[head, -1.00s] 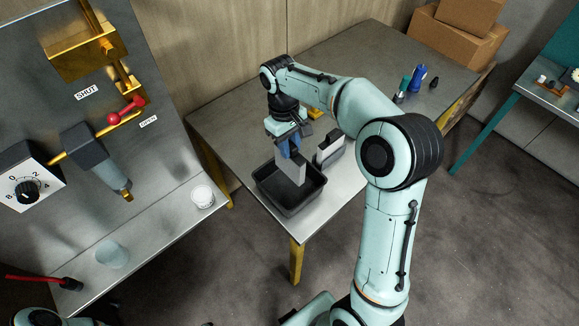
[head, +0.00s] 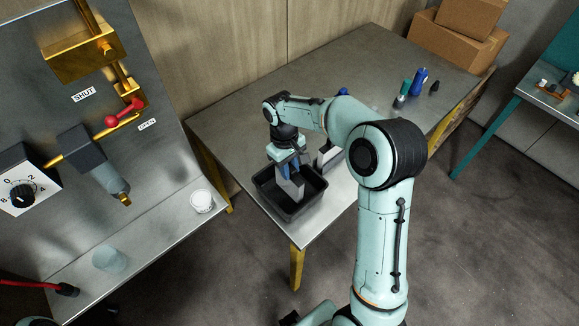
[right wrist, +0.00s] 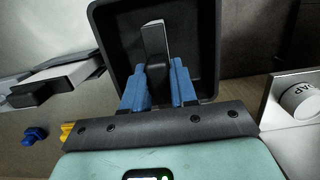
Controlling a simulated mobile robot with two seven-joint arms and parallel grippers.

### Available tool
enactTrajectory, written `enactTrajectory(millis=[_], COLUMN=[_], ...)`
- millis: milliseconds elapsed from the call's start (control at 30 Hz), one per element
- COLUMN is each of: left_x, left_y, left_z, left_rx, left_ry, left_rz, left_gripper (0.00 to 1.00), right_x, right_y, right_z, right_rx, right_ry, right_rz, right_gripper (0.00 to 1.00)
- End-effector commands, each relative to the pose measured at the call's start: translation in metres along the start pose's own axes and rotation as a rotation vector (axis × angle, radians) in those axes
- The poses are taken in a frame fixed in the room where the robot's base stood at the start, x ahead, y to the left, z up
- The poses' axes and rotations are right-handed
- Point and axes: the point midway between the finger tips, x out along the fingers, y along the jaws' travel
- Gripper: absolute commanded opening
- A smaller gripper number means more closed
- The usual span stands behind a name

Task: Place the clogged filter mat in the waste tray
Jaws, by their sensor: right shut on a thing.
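The clogged filter mat (head: 293,186) is a thin grey panel with a dark grip. My right gripper (head: 288,170) points down with its blue fingers shut on it. The mat's lower part is inside the black waste tray (head: 318,197), which stands on the metal table's near corner. In the right wrist view the grey panel (right wrist: 154,38) stands out beyond the fingers (right wrist: 158,76), with the tray (right wrist: 209,45) around it. I cannot tell whether the mat touches the tray floor. My left gripper is out of view.
A grey block with a dark end (head: 328,154) stands beside the tray; it also shows in the right wrist view (right wrist: 65,78). Bottles (head: 419,80) stand farther back on the table (head: 300,235). A panel with a shelf and white cup (head: 201,201) is at left.

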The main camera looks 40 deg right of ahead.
Motion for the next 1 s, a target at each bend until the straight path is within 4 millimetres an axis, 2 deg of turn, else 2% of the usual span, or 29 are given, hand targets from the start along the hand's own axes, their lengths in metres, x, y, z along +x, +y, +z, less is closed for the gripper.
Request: enactTrajectory(millis=[67, 100, 167, 433, 567, 667, 1000], left_x=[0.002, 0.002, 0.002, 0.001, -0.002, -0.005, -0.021], left_y=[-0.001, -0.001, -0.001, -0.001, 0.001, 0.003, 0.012], left_z=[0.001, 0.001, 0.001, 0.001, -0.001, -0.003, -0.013], left_rx=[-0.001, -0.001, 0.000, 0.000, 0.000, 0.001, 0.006], left_ry=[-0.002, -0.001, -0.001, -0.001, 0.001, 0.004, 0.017], left_rz=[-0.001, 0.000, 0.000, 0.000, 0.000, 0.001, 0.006], left_gripper=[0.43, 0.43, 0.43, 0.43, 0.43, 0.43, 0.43], right_x=[0.004, 0.003, 0.003, 0.002, -0.006, -0.022, -0.095], right_y=[0.000, 0.000, 0.000, 0.000, 0.000, 0.000, 0.000], right_z=[0.000, 0.000, 0.000, 0.000, 0.000, -0.001, -0.001], right_rx=[0.000, 0.000, 0.000, -0.001, -0.001, -0.002, -0.001], right_ry=[-0.001, 0.000, 0.000, 0.000, 0.002, 0.004, 0.005], right_rz=[0.000, 0.000, 0.000, 0.000, 0.000, 0.001, 0.001], right_gripper=[0.00, 0.37, 0.53, 0.53, 0.53, 0.53, 0.53])
